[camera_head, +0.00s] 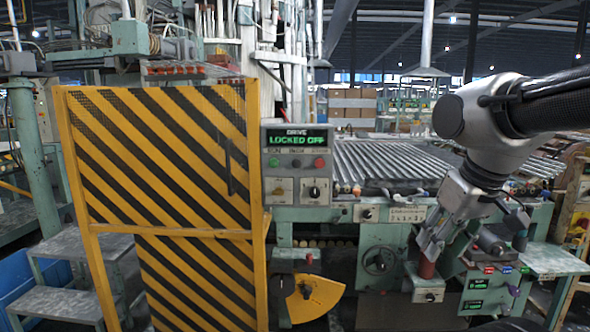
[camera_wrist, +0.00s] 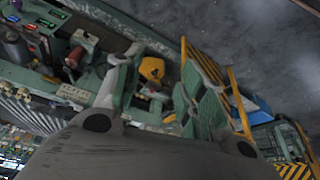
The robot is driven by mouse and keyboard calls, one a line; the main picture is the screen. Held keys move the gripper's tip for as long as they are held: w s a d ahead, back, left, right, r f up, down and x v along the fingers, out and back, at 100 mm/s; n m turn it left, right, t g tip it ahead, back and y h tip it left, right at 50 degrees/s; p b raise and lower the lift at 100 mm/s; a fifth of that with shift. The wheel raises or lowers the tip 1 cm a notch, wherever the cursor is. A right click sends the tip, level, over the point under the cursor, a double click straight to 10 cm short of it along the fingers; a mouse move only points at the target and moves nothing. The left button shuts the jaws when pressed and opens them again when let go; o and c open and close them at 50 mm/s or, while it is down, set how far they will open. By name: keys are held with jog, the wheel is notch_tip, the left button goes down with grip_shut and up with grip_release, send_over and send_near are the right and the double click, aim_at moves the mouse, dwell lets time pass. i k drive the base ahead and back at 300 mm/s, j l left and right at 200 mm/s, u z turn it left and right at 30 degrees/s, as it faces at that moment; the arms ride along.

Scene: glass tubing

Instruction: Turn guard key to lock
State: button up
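A grey control box (camera_head: 297,166) stands right of the yellow-and-black striped guard door (camera_head: 165,150). Two small switches sit low on the box, a left one (camera_head: 278,190) and a right one with a dark knob (camera_head: 315,191). Another small switch (camera_head: 367,214) is on the green machine front. I cannot tell which is the guard key. My gripper (camera_head: 432,249) points down well right of the box, beside or in front of a red cylinder (camera_head: 427,269). The wrist view shows the red cylinder (camera_wrist: 73,58) too.
A handwheel (camera_head: 379,260) and a yellow quadrant plate (camera_head: 316,297) project from the machine front below the box. The bed of tubing (camera_head: 390,160) lies behind. Grey steps (camera_head: 65,303) stand left of the door. A panel with coloured buttons (camera_head: 490,285) is at right.

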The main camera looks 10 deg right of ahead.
aim_at(278, 191)
jog(key=i+j+z, duration=0.1)
jog(key=z, duration=0.4)
jog(key=i+j+z, duration=0.25)
jog(key=z, duration=0.2)
